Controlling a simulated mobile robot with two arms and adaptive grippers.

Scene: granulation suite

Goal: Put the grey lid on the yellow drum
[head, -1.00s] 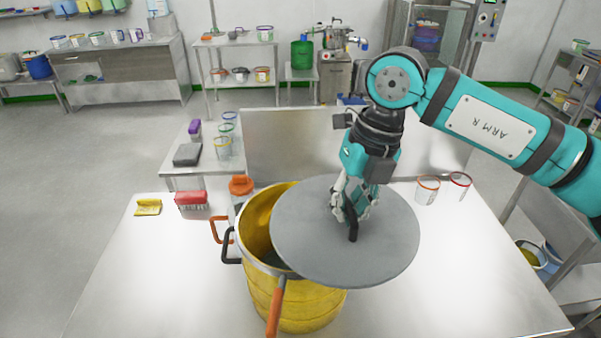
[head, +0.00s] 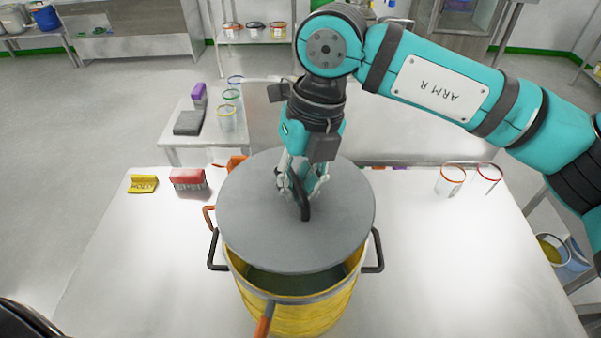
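The yellow drum (head: 300,318) stands upright on the steel table, with a dark handle on each side. The round grey lid (head: 255,235) is over its mouth, covering the back and middle. A crescent of the dark inside shows at the front, so the lid sits further back or higher than the rim; whether it touches the rim I cannot tell. My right gripper (head: 303,188) is above the lid with its fingers around the lid's dark handle (head: 305,208), shut on it. My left gripper is out of view.
An orange-handled tool (head: 265,318) is at the drum's front rim. Clear containers (head: 451,180) stand at the back right. The table's right and left front are bare.

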